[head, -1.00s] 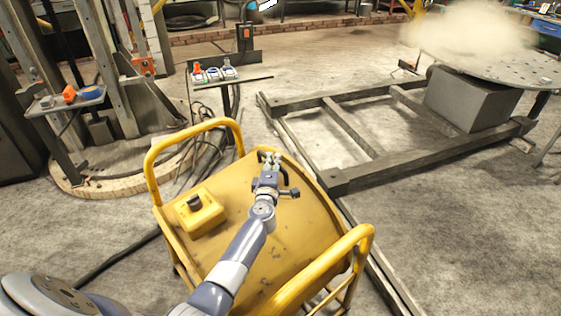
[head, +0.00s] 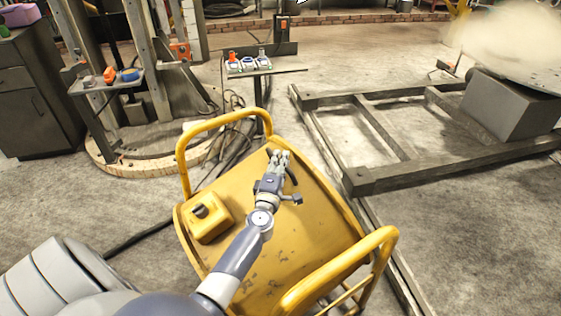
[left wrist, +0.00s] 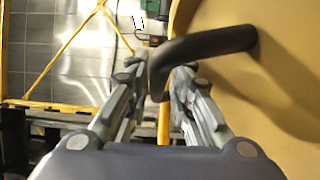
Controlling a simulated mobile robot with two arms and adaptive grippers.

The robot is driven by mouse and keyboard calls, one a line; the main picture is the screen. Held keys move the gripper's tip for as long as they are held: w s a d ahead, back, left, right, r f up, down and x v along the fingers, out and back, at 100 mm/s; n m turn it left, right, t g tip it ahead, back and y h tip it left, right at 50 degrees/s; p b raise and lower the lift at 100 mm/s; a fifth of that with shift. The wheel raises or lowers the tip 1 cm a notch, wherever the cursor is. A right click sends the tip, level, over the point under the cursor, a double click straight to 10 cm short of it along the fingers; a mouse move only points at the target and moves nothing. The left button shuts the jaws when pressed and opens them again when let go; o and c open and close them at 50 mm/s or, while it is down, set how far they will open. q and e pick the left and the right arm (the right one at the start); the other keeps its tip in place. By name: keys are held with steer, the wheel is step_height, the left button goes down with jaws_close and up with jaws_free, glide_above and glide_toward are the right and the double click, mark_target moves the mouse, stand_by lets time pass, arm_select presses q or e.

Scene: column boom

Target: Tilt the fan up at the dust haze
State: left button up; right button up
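The yellow drum fan (head: 300,225) stands in its yellow tube frame (head: 217,122) in the lower middle of the head view. A dark bent handle (head: 291,177) stands out from its casing; it also shows in the left wrist view (left wrist: 220,42). My left gripper (head: 279,157) is over the fan's far end, with its fingers closed in on the handle's bar in the left wrist view (left wrist: 160,82). The pale dust haze (head: 515,40) hangs at the upper right, past the fan. My right gripper is out of view.
A dark beam frame (head: 385,130) lies right of the fan, with a grey block (head: 508,105) on it. A small stand (head: 285,70) with several coloured items is beyond the fan. A dark cable (head: 140,238) lies on the floor at left.

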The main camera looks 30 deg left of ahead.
arm_select(q)
steer(key=shift+s, duration=0.1)
steer(key=v, duration=1.2)
stand_by(0.4)
